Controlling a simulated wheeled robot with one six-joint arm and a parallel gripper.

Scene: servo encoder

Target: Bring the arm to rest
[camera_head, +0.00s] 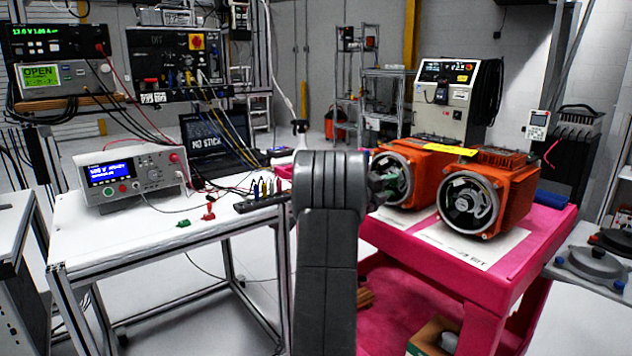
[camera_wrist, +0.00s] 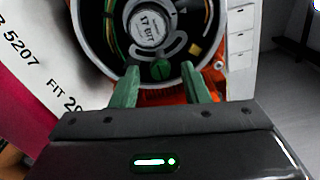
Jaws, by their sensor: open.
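Whether the fingertips touch the motor I cannot tell.
Both motors stand on a pink table (camera_head: 400,238) with printed white sheets (camera_head: 468,243). At left, a white bench (camera_head: 110,232) holds a meter (camera_head: 130,175), leads and small clips. A grey lidded item (camera_head: 593,262) lies on a surface at right. My arm hides the space between bench and table.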

